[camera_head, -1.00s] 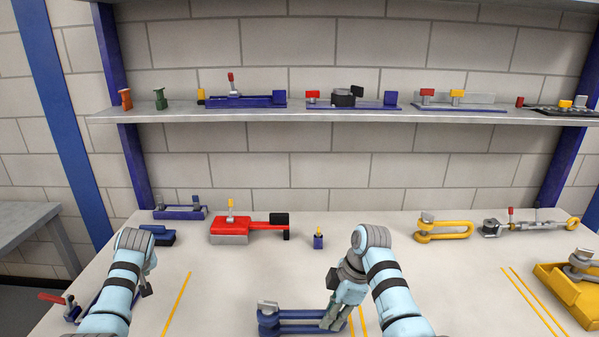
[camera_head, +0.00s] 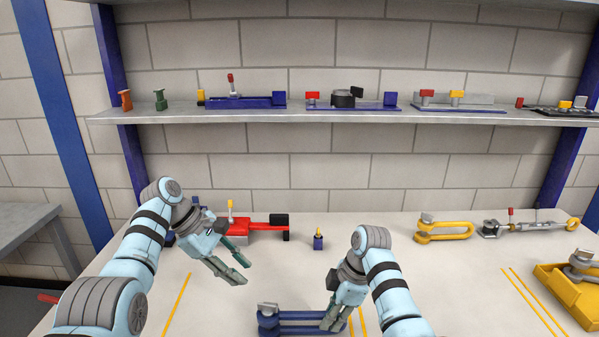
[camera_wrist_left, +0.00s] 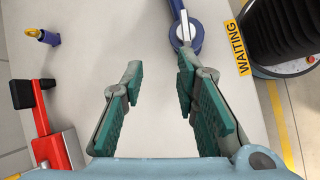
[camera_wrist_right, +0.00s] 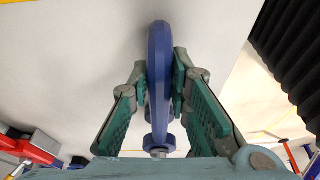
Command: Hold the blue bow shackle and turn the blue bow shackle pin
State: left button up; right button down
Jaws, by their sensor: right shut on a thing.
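The blue bow shackle (camera_head: 295,330) lies on the bench at the bottom of the head view, its bow to the right. The grey head of the shackle pin (camera_head: 268,308) stands up at its left end. My right gripper (camera_head: 333,318) is shut on the bow; the right wrist view shows the blue bow (camera_wrist_right: 159,70) between its fingers. My left gripper (camera_head: 239,271) is open and empty above the bench, up and left of the pin. In the left wrist view the pin head (camera_wrist_left: 185,30) and the blue shackle eye (camera_wrist_left: 196,46) lie beyond the fingertips.
A red clamp-like tool (camera_head: 262,224) and a small blue block with a yellow top (camera_head: 318,240) stand behind. The bench between the left gripper and shackle is clear.

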aim_at(273, 304)
pick_arm(q)
jog(key=s+d+f, duration=0.1)
jog(key=d+f, duration=0.1)
jog(key=s+d+f+n+g, duration=0.1)
jog(key=d+f, duration=0.1)
jog(key=d, duration=0.1)
jog(key=s+d+f+n+h, duration=0.1)
jog(key=s+d+f, duration=0.1)
jog(key=shift+d+g, duration=0.2)
jog(key=shift+g, duration=0.1)
jog(key=shift+w, duration=0.1)
jog(key=shift+c, duration=0.4)
grip_shut()
dwell(0.4)
